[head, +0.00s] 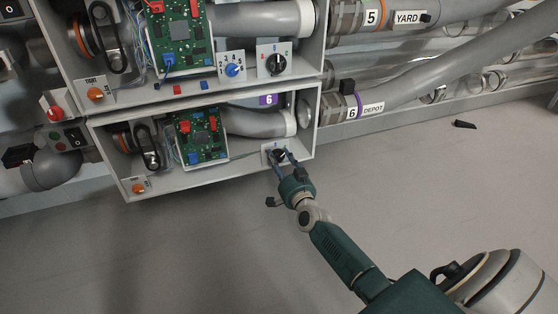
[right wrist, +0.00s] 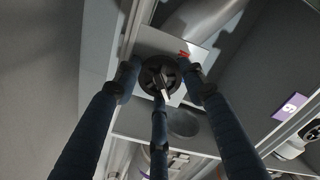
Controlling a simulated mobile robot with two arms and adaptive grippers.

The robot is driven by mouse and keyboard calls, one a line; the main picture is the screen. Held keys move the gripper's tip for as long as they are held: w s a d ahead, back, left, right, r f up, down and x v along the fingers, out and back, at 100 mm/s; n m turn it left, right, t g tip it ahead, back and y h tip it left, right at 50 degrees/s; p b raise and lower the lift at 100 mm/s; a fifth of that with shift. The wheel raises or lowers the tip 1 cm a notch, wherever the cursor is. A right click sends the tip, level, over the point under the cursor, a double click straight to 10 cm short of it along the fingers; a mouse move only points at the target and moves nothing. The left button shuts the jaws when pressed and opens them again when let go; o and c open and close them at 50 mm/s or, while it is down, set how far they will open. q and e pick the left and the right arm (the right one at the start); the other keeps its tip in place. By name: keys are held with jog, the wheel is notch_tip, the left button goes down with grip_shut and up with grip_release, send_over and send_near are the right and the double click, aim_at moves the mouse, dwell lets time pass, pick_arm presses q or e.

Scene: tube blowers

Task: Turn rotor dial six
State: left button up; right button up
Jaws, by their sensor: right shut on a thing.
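Rotor dial six is a black round knob on a light square plate at the lower right of the box marked 6. In the right wrist view the dial (right wrist: 158,78) sits between the fingers, its pointer ridge aimed down and slightly right. A purple label 6 (head: 268,99) is above the dial. My left gripper is not in view.
The box above holds another black dial (head: 277,63) and a blue knob (head: 232,70). The lower box holds a green circuit board (head: 200,135) and an orange knob (head: 138,188). A grey pipe (head: 440,75) marked DEPOT leaves to the right.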

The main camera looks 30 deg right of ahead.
jog(key=shift+d+r+m, duration=0.4)
jog(key=shift+d+r, duration=0.05)
jog(key=shift+r, duration=0.1)
dwell(1.3)
jog(key=o, duration=1.2)
jog(key=shift+a+f, duration=0.1)
jog(key=shift+f, duration=0.1)
jog(key=shift+a+f, duration=0.1)
jog(key=shift+s+a+f, duration=0.15)
jog(key=shift+s+a, duration=0.05)
jog(key=shift+s, duration=0.25)
jog(key=v, duration=0.7)
jog(key=shift+d+r, duration=0.15)
jog(key=shift+r, duration=0.05)
jog(key=shift+r, duration=0.1)
